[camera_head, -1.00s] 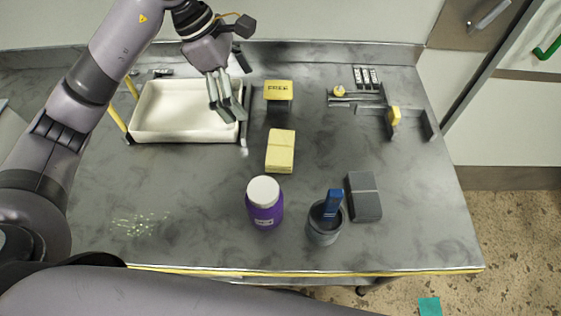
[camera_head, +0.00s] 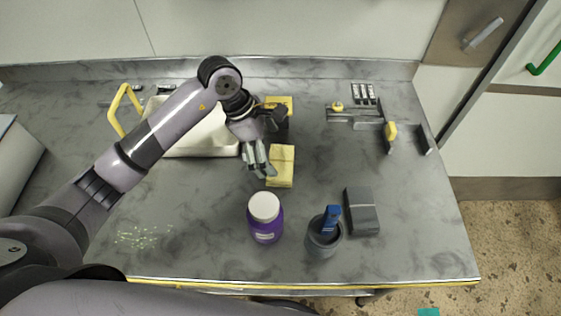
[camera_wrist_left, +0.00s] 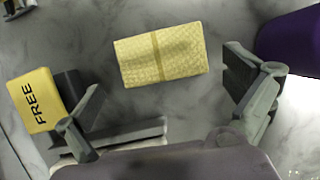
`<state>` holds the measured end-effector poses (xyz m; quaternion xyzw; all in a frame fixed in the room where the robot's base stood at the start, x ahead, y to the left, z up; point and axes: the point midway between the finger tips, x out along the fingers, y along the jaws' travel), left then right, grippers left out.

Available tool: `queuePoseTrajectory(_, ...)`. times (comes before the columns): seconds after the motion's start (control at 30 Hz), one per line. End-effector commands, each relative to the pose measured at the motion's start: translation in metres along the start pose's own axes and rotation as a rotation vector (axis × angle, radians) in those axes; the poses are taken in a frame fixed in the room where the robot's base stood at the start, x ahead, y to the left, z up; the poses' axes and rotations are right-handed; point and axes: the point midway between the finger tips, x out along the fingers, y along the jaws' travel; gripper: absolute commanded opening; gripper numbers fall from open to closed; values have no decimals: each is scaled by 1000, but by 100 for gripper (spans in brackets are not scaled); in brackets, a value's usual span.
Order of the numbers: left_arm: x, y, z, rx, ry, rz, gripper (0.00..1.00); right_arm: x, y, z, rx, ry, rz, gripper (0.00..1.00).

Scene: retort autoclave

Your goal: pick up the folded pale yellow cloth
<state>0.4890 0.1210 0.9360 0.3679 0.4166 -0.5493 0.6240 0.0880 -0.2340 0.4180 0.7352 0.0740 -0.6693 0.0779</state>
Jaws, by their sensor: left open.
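The folded pale yellow cloth (camera_head: 283,168) lies flat on the grey worktop, in the middle of the table. My left gripper (camera_head: 260,172) is just left of it in the head view, pointing down. In the left wrist view the cloth (camera_wrist_left: 160,55) lies ahead of the gripper (camera_wrist_left: 168,105), across the gap between the two spread fingers. The jaws are open and empty, and no finger is seen touching the cloth. My right gripper does not show.
A purple bottle with a white lid (camera_head: 265,220) stands in front of the cloth. A yellow "FREE" block (camera_wrist_left: 36,101) is behind it. A white tray (camera_head: 205,143) is at left. A grey cup with a blue-handled tool (camera_head: 322,240) and a grey block (camera_head: 362,212) stand at right.

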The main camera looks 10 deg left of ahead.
Motion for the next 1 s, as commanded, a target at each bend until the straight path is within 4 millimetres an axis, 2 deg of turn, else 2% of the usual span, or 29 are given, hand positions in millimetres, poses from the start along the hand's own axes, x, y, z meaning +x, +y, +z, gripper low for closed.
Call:
queuePoseTrajectory(0.13, 21, -5, 4, -2, -2, -9, 100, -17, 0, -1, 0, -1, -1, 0)
queuePoseTrajectory(0.3, 42, -3, 2, -2, -1, -4, 100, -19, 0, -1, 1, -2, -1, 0)
queuePoseTrajectory(0.57, 45, -3, 2, 0, -1, -2, 100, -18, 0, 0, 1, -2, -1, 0)
queuePoseTrajectory(1.0, 45, -3, 2, 0, -1, -2, 71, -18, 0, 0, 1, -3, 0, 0)
